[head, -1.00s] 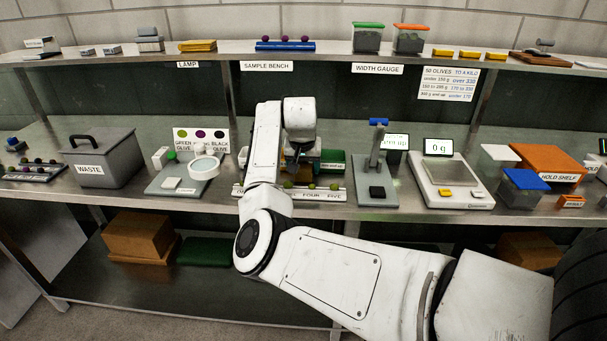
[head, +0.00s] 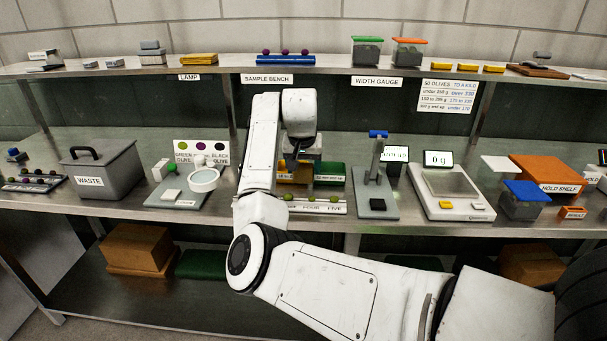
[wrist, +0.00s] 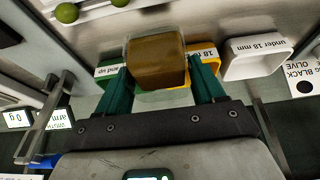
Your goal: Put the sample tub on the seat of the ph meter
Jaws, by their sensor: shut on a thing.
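My gripper (wrist: 158,64) is shut on a brown, box-shaped tub (wrist: 157,48) with clear-looking edges, which appears to be the sample tub. The two green fingers press its opposite sides in the wrist view. A stand with a blue top (head: 377,180) and a small display is right of my gripper.
A yellow bin (wrist: 203,52), a green bin (head: 331,174) and a white bin (wrist: 257,57) are under and beside the tub. A shelf (head: 330,68) runs above the bench.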

